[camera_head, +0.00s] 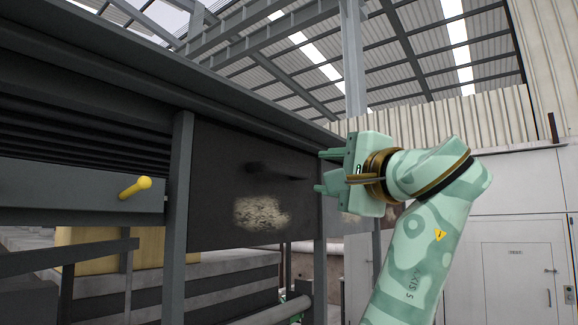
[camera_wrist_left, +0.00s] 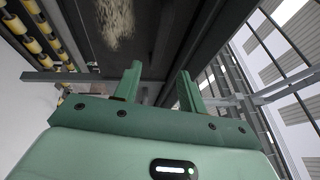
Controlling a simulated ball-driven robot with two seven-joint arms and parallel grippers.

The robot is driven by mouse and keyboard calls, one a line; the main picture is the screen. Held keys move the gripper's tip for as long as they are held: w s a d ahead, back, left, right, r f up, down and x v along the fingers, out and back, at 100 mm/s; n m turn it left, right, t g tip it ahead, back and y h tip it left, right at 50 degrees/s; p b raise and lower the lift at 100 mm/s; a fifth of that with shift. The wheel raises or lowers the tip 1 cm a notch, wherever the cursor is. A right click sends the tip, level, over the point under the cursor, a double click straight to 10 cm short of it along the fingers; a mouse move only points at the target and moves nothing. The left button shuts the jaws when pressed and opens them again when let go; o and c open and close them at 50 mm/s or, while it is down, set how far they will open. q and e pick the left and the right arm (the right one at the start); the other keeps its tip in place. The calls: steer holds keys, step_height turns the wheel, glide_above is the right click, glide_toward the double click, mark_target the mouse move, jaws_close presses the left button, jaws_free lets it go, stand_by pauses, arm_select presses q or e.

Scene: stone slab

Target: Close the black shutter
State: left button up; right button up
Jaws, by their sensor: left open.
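Black horizontal slats, which look like the black shutter (camera_head: 70,133), show at the left in the head view. A grey bar (camera_head: 60,199) runs below them and carries a yellow handle (camera_head: 135,187). My left gripper (camera_head: 320,171) is open and empty, right of the handle and well apart from it. Its fingers point left, in front of a dark panel (camera_head: 222,160) with a pale worn patch. In the left wrist view, the open fingers (camera_wrist_left: 158,75) point toward dark surfaces; no handle shows between them. My right gripper is out of view.
A grey upright post (camera_head: 178,185) stands between the slats and the dark panel. A long dark beam (camera_head: 130,65) runs above. Yellow and black rollers (camera_wrist_left: 33,30) show in the left wrist view. A pale wall with a door (camera_head: 515,275) is at the right.

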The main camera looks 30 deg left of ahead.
mark_target(291, 169)
arm_select(q)
steer(key=p+x, duration=0.5)
steer(key=x, duration=0.7)
steer(key=shift+r, duration=0.15)
steer(key=shift+x, duration=0.8)
steer(key=shift+w, duration=0.1)
steer(key=shift+d, duration=0.1)
jaws_close()
step_height(291, 169, down, 25)
steer(key=b, duration=1.7)
